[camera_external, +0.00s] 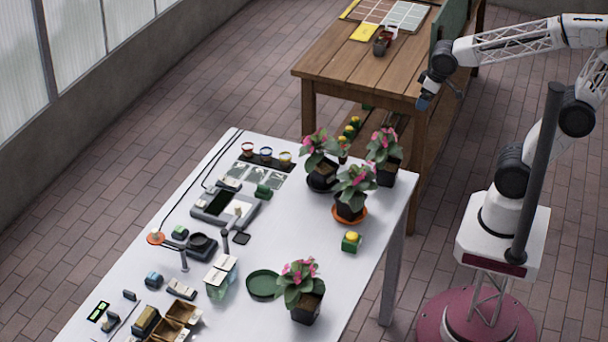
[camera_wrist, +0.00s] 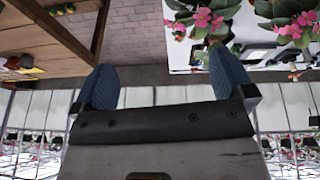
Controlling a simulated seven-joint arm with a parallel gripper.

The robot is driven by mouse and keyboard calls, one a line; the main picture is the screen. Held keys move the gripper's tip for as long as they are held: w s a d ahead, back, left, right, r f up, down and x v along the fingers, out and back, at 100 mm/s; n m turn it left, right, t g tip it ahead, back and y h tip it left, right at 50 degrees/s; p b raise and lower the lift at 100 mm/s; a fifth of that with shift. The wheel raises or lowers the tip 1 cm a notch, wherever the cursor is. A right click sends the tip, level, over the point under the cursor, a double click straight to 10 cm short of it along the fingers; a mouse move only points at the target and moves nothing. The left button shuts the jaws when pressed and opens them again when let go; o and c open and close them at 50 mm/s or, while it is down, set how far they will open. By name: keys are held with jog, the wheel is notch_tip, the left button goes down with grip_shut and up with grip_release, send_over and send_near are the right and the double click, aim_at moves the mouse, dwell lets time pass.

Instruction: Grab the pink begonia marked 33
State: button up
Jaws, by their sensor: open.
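Several potted begonias with pink flowers stand on the white table (camera_external: 215,330). Three are grouped at its far right end: one in a dark pot and saucer (camera_external: 319,160), one in a black pot (camera_external: 384,155), and one on an orange saucer (camera_external: 351,190). Another begonia (camera_external: 300,285) stands alone near the front edge. I cannot read the number 33 on any of them. My gripper (camera_external: 441,97) is open and empty, up beside the wooden bench, apart from all the plants. Its blue fingers (camera_wrist: 162,82) show spread in the wrist view, with pink begonia flowers (camera_wrist: 208,20) at the upper right.
A yellow-topped green item (camera_external: 351,241) and an empty green saucer (camera_external: 263,284) lie near the begonias. Small yellow-flowered plants (camera_external: 351,128) stand behind the pots. Tools and boxes crowd the table's left side. The wooden bench (camera_external: 370,67) stands behind.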

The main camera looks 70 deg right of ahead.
jog(key=w+a+f+n+t+y, duration=0.2)
jog(key=w+a+f+n+y, duration=0.15)
jog(key=w+a, duration=0.95)
jog(key=w+a+f+n+t+y, duration=0.25)
jog(key=w+a+n, duration=0.25)
jog(key=w+a, duration=0.85)
jog(key=s+a+f+n+g+y, duration=0.2)
jog(key=s+a+f, duration=0.3)
jog(key=a, duration=0.8)
jog(key=s+a+f+n+g+y, duration=0.3)
jog(key=s+a+f, duration=0.3)
jog(key=a, duration=0.8)
jog(key=s+a+f+n+g+y, duration=0.2)
jog(key=s+a+f, duration=0.3)
jog(key=a, duration=0.9)
jog(key=shift+s+a+f+n+g+y, duration=0.15)
jog(key=shift+f+n+g+y, duration=0.2)
jog(key=shift+n, duration=0.2)
jog(key=shift+a, duration=0.1)
jog(key=shift+x, duration=1.1)
jog(key=shift+a, duration=0.15)
